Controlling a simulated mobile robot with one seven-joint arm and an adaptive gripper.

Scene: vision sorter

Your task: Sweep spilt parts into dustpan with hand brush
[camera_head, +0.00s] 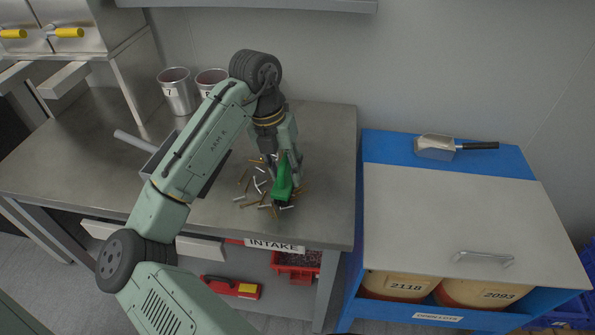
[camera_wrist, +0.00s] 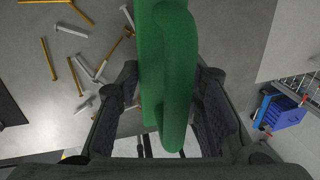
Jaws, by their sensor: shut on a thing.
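My gripper (camera_head: 284,160) is shut on a green hand brush (camera_head: 283,180) above the right part of the grey table. In the wrist view the brush's green body (camera_wrist: 170,60) stands between the fingers; its bristles are not clearly seen. Spilt parts (camera_head: 262,182), silver and brass-coloured screws or bolts, lie scattered on the table around and left of the brush. They also show in the wrist view (camera_wrist: 78,70) at upper left. A grey dustpan (camera_head: 152,160) with a pale handle lies left of the parts, largely hidden behind my arm.
Metal cans (camera_head: 178,92) stand at the back of the table. A blue cabinet (camera_head: 450,150) to the right carries a metal scoop (camera_head: 436,147) with a black handle. A red bin (camera_head: 296,265) sits under the table. The table's front edge is close to the parts.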

